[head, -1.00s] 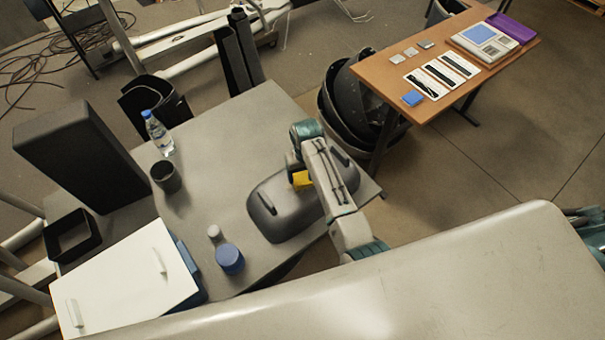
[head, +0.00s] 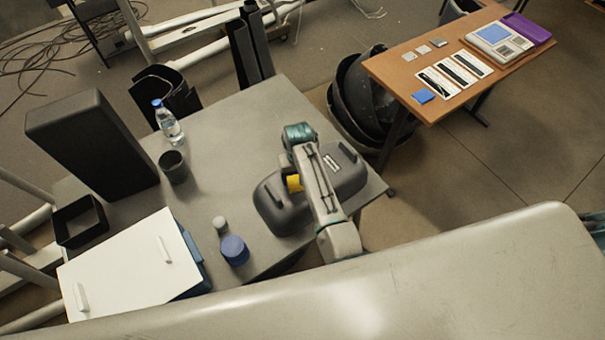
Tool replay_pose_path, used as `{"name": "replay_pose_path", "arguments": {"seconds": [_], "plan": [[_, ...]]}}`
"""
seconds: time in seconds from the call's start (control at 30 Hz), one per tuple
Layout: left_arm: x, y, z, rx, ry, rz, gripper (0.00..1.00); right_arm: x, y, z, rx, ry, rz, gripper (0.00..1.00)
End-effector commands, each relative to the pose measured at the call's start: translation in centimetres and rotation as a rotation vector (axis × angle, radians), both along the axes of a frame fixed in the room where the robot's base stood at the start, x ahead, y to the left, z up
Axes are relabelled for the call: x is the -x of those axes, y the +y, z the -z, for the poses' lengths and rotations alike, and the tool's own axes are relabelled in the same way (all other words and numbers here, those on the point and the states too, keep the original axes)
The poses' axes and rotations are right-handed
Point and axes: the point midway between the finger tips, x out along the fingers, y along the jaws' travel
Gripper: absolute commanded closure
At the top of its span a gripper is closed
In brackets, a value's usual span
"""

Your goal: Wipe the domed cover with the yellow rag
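The domed cover (head: 345,182) is a dark grey rounded shell with slots at its ends. It lies near the right corner of the grey table (head: 225,130). My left arm reaches across its middle. The yellow rag (head: 294,184) shows as a small patch under the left wrist, on or just above the left half of the cover. My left gripper (head: 291,174) holds the rag, pointing down; its fingers are mostly hidden behind the wrist. Contact between rag and cover cannot be told for certain.
On the table are a water bottle (head: 169,122), a dark cup (head: 173,167), a blue jar (head: 234,250), a small grey-white piece (head: 219,223), a tall black box (head: 92,145) and a white-lidded box (head: 125,270). A brown table (head: 445,60) stands behind right.

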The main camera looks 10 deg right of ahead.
Motion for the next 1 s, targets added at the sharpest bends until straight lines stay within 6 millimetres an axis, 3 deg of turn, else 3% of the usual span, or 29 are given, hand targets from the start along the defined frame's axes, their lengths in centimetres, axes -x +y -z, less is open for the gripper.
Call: {"name": "replay_pose_path", "arguments": {"seconds": [0.03,0.3,1.0], "plan": [[0.0,0.0,0.0,0.000,0.000,0.000,1.00,0.7,2.0,0.1,-0.024,0.009,-0.006,0.42],[0.0,0.0,0.0,0.000,0.000,0.000,1.00,1.1,2.6,0.5,-0.023,0.013,-0.006,0.42],[0.0,0.0,0.0,0.000,0.000,0.000,1.00,-0.4,-1.5,0.3,-0.019,0.011,-0.006,0.42]]}}
